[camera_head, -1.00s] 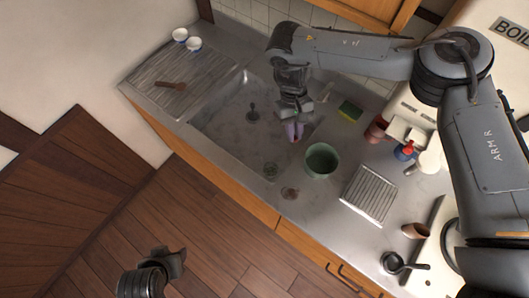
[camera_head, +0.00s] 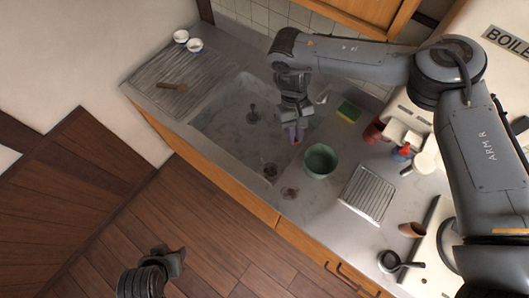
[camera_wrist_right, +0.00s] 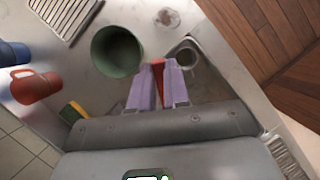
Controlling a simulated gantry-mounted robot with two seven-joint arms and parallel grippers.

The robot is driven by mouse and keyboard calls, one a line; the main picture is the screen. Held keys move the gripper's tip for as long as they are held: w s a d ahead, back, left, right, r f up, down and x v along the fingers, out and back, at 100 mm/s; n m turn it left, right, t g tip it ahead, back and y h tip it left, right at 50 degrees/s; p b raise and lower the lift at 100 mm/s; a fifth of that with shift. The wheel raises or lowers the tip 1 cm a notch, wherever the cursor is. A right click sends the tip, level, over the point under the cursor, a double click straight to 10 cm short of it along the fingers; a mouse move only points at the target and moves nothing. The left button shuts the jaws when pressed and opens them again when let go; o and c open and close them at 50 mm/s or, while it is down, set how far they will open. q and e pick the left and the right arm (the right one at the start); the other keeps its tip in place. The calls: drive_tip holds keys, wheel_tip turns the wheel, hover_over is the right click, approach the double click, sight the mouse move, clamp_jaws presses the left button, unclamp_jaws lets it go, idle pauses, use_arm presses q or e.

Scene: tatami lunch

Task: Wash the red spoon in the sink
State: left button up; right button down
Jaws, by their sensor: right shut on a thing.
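The steel sink (camera_head: 222,125) is a sunken basin in the counter. My right gripper (camera_head: 294,137) points down over the right end of the sink. In the right wrist view its purple fingers (camera_wrist_right: 158,90) are shut on a narrow red thing, which looks like the red spoon (camera_wrist_right: 157,66). Only a short red part shows between the fingers; the rest is hidden. I cannot tell whether it touches the basin. My left gripper (camera_head: 174,259) is low in the head view, over the wooden floor and away from the counter; its jaws are unclear.
A green bowl (camera_head: 320,162) stands close to the right gripper. A sponge (camera_head: 348,112), a red mug (camera_head: 374,131) and a red-and-blue bottle (camera_head: 402,153) are to its right. A ribbed rack (camera_head: 368,194) and a dark pan (camera_head: 391,262) lie nearer. Two small cups (camera_head: 194,45) stand back left.

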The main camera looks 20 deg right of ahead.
idle(0.4)
drive_tip(key=shift+w+a, duration=0.1)
drive_tip(key=shift+w, duration=0.05)
drive_tip(key=shift+w+a+p, duration=0.2)
drive_tip(key=shift+w+p, duration=0.1)
drive_tip(key=shift+p, duration=0.05)
drive_tip(key=shift+s, duration=0.1)
drive_tip(key=shift+s+d+r+p, duration=0.1)
drive_tip(key=shift+s+d+p, duration=0.05)
drive_tip(key=shift+p, duration=0.35)
drive_tip(key=shift+s+d+p, duration=0.2)
drive_tip(key=shift+s+p, duration=0.05)
drive_tip(key=shift+p, duration=0.1)
drive_tip(key=shift+w+a, duration=0.1)
